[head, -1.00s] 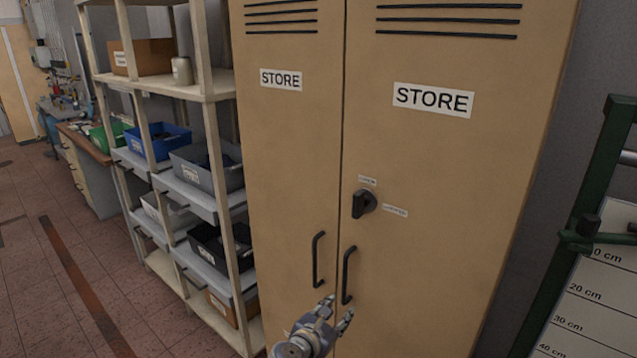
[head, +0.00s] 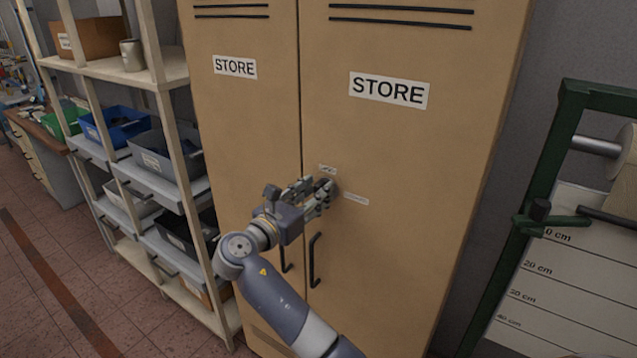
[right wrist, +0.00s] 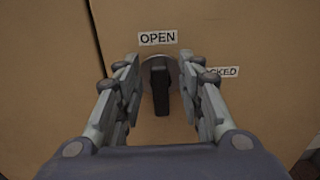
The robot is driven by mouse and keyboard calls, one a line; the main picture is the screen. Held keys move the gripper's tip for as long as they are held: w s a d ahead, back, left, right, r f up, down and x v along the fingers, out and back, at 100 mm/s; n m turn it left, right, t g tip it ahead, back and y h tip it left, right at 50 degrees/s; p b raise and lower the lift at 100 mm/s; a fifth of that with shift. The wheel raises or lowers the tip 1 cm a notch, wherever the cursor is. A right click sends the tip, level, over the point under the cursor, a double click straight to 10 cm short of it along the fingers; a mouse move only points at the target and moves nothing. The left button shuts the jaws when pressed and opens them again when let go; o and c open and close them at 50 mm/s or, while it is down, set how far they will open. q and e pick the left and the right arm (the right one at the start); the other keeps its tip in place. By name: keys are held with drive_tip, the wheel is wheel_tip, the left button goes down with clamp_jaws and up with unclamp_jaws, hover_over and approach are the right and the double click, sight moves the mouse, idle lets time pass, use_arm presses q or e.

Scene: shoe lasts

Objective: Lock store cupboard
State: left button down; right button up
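The tan store cupboard (head: 400,190) has two doors, both shut, each with a STORE label. My right gripper (head: 325,190) is at the black lock knob on the right door and hides most of it in the head view. In the right wrist view the knob (right wrist: 160,88) stands upright, pointing at the OPEN label (right wrist: 158,38). A second label (right wrist: 222,72), partly hidden and ending in "CKED", is to its right. The right gripper (right wrist: 160,95) is open, with a finger on each side of the knob and gaps between. My left gripper is not in view.
Black door handles (head: 314,260) are below the lock. A shelf rack (head: 165,75) with several bins stands close on the left. A green metal frame (head: 545,190) with a measuring board stands on the right.

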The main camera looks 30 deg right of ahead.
drive_tip(key=shift+x, duration=1)
clamp_jaws()
